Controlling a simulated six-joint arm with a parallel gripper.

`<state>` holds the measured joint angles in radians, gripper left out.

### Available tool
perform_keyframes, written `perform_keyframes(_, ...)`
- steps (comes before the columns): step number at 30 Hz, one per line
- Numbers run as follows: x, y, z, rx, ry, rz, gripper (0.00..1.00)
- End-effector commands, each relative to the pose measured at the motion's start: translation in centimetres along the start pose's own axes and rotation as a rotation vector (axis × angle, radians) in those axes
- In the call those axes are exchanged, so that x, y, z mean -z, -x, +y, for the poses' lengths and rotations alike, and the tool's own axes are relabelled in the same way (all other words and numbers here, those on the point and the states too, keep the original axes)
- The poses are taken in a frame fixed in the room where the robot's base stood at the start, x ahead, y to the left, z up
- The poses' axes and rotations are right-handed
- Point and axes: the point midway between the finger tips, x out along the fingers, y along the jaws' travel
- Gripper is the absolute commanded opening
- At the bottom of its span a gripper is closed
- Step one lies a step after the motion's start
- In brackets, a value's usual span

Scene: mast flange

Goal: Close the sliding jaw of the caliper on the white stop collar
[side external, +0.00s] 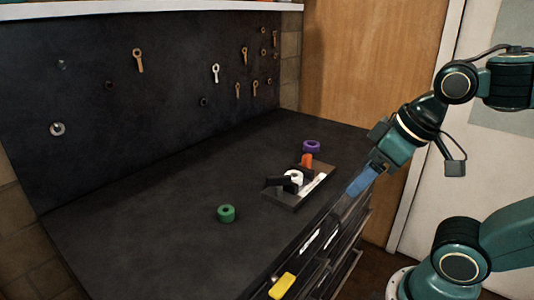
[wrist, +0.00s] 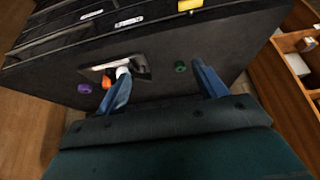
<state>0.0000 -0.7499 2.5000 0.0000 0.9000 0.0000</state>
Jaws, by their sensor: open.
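The white stop collar (side external: 295,177) sits on the caliper (side external: 283,198), a dark flat plate with black jaw pieces and a pale strip along its front side. An orange block (side external: 307,160) stands at the far end of the plate; whether it is part of the sliding jaw I cannot tell. The collar also shows in the wrist view (wrist: 122,70), partly behind my left finger. A black piece lies close beside the collar; contact is unclear. My gripper (side external: 361,181) is open and empty, to the right of the caliper; its two blue fingers show in the wrist view (wrist: 163,88).
A purple ring (side external: 311,146) stands just behind the caliper. A green ring (side external: 226,213) stands to its left on the dark bench (side external: 150,220). Tools hang on the back panel (side external: 100,110). The bench's left side is clear.

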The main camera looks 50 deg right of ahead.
Motion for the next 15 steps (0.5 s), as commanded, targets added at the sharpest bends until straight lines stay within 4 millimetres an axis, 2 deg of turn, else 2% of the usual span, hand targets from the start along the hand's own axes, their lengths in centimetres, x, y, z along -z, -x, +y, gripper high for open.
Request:
perform_keyframes(2,0.0,0.0,0.0,0.000,0.000,0.000,0.71)
perform_keyframes(6,0.1,0.0,0.0,-0.001,-0.004,-0.001,0.47)
perform_keyframes(7,0.2,0.0,0.1,-0.001,-0.007,-0.002,0.44)
perform_keyframes(11,0.9,0.1,0.3,-0.007,-0.037,-0.013,0.44)
perform_keyframes(15,2.5,0.2,0.8,-0.020,-0.111,-0.037,0.44)
